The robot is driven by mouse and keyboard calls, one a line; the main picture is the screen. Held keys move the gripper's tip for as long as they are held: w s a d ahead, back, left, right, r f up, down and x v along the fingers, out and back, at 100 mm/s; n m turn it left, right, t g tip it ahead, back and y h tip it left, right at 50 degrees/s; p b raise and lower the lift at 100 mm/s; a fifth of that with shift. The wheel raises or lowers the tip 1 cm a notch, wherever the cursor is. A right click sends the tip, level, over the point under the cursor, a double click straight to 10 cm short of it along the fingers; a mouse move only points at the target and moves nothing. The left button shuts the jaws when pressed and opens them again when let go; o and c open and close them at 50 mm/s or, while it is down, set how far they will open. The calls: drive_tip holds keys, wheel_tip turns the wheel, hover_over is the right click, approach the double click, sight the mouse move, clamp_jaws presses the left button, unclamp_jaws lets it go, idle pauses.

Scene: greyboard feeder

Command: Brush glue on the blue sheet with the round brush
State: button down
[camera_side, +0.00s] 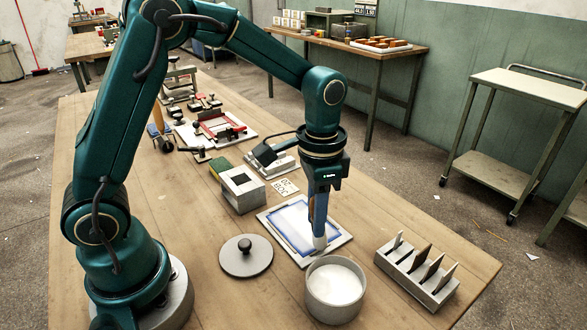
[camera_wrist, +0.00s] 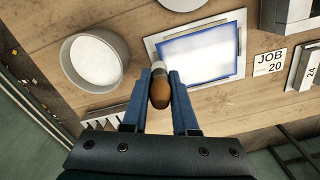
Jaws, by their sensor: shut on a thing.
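My gripper (camera_side: 319,212) points down and is shut on the round brush (camera_wrist: 159,92), whose brown wooden handle shows between the blue fingers in the wrist view. The pale lower end of the brush (camera_side: 320,242) is over the near right part of the blue sheet; I cannot tell if the bristles touch it. The blue sheet (camera_side: 290,219) lies flat on a pale board (camera_side: 270,222). Its middle is white, with blue left along the edges, also in the wrist view (camera_wrist: 196,48). The open round glue pot (camera_side: 312,290), full of white glue, stands in front of the board.
A round lid with a black knob (camera_side: 246,262) lies left of the pot. A slotted block (camera_side: 440,296) with several flat tools stands to the right. A grey box (camera_side: 240,192) and a JOB 20 card (camera_side: 285,187) are behind the sheet.

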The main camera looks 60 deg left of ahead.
drive_tip(key=shift+r, duration=3.65)
